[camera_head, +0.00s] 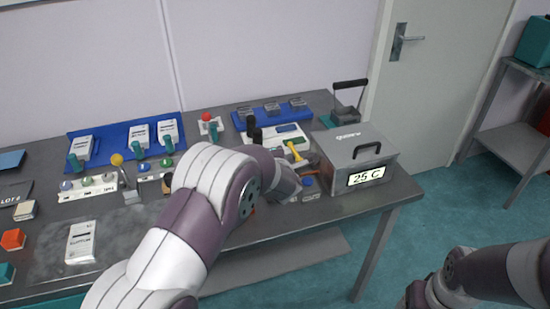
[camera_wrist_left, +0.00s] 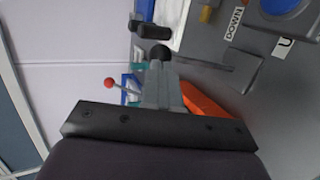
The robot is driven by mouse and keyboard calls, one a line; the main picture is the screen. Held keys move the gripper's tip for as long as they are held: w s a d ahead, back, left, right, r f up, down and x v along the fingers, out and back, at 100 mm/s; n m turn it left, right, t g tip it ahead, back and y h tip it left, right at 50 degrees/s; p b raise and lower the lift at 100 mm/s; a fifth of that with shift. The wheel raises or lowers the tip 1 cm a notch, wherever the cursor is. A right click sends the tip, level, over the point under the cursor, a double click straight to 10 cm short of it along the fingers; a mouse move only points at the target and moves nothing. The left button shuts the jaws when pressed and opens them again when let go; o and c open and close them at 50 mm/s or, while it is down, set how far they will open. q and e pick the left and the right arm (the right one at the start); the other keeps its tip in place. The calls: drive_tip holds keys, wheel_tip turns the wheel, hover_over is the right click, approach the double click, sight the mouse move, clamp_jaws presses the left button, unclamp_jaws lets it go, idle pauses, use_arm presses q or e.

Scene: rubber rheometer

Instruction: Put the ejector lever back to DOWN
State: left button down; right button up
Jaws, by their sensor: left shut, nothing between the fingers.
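My left gripper (camera_wrist_left: 160,80) is shut and empty, its grey fingers pressed together low over the bench. A black ball knob (camera_wrist_left: 160,52) shows right at the fingertips; it may be the ejector lever's knob, but I cannot tell whether they touch. A DOWN label (camera_wrist_left: 235,23) and a partly cut label starting with U (camera_wrist_left: 283,47) lie to the right, near a blue round part (camera_wrist_left: 285,5). In the head view my left arm hides most of this spot; the blue part (camera_head: 308,182) shows just beyond the wrist. The lever's position is unclear. My right gripper is not visible.
A grey box reading 25 C (camera_head: 357,160) stands right of my left wrist. A yellow-handled part (camera_head: 293,149) and black handles (camera_head: 251,126) stand behind it. A red-ball lever (camera_wrist_left: 110,83) and an orange part (camera_wrist_left: 205,100) show near the fingers. The bench's front edge is close.

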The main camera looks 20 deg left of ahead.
use_arm(q)
drive_tip(key=shift+w+a+p, duration=0.4)
drive_tip(key=shift+w+a, duration=0.2)
drive_tip(key=shift+w, duration=0.35)
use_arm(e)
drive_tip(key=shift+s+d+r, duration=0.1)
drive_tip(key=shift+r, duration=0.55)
use_arm(q)
drive_tip(key=shift+r, duration=0.15)
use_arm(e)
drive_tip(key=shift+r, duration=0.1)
